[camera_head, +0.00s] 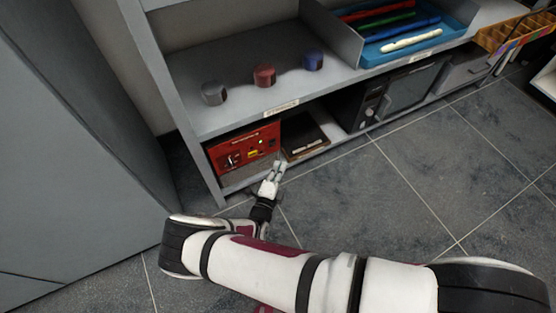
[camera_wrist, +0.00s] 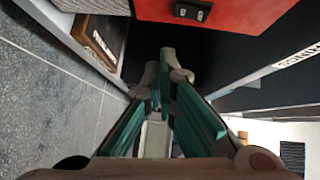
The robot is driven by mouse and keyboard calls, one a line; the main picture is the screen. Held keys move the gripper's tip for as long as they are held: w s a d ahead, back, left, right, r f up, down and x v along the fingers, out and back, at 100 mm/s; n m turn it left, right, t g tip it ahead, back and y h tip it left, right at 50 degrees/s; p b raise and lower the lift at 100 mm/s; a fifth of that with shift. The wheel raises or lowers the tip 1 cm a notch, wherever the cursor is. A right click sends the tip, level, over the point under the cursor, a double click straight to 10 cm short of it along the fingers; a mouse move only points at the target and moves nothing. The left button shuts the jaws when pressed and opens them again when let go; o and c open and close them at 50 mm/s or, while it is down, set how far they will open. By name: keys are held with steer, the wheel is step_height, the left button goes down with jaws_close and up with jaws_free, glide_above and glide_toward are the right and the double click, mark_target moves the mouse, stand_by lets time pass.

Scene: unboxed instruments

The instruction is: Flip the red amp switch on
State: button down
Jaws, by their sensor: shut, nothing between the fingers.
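The red amp (camera_head: 245,147) sits in the lower left compartment of the grey shelf in the head view. Its red face (camera_wrist: 245,22) fills the top of the wrist view. A small black switch (camera_wrist: 192,11) is on that face near the top edge; I cannot tell its position. My gripper (camera_head: 280,164) is at the front of the lower shelf, just right of and in front of the amp. In the wrist view the fingers of my gripper (camera_wrist: 167,62) are shut and empty, pointing toward a dark space below the red face, apart from the switch.
A dark wood-edged box (camera_head: 305,138) lies right of the amp, and a black microwave-like device (camera_head: 402,90) stands further right. The shelf board above holds grey (camera_head: 214,93), red (camera_head: 265,75) and blue (camera_head: 313,60) knob-like objects. The tiled floor (camera_head: 385,195) in front is clear.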

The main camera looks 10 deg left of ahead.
steer(key=p+v, duration=0.1)
steer(key=v, duration=0.7)
steer(key=shift+f, duration=0.65)
